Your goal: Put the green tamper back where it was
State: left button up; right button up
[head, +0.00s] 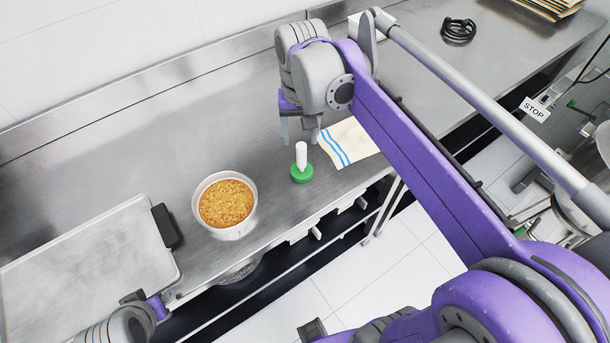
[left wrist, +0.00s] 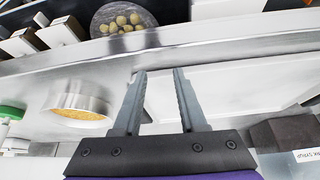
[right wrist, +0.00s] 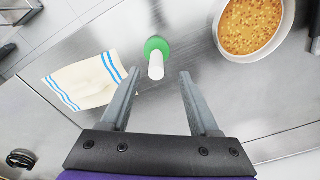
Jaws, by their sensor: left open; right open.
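The green tamper (head: 302,172) stands on the steel counter with its green disc down and its white handle up. In the right wrist view the tamper (right wrist: 156,58) is ahead of the fingertips, between their lines. My right gripper (head: 301,130) is open and empty, above and behind the tamper, apart from it. It also shows in the right wrist view (right wrist: 160,75). My left gripper (left wrist: 160,75) is open and empty over the tray area. In the left wrist view the tamper (left wrist: 10,113) is partly cut off at the left edge.
A round pan of crumbs (head: 228,205) stands left of the tamper. A striped towel (head: 347,143) lies to its right. A metal tray (head: 90,262) lies at the left, beside a dark block (head: 166,226). Black coiled thing (head: 458,30) lies far right.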

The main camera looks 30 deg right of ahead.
jog(key=s+a+f+n+t, duration=0.1)
jog(key=s+a+f, duration=0.1)
jog(key=s+f, duration=0.2)
jog(key=s+a+f+n+t, duration=0.1)
jog(key=s+f+n+t, duration=0.1)
jog(key=s+f, duration=0.2)
jog(key=s+a+f+n+t, duration=0.1)
jog(key=s+a+f+n, duration=0.1)
jog(key=s+f, duration=0.3)
jog(key=shift+s+a+f+t, duration=0.1)
jog(key=shift+a+f+t, duration=0.1)
jog(key=shift+a+t, duration=0.15)
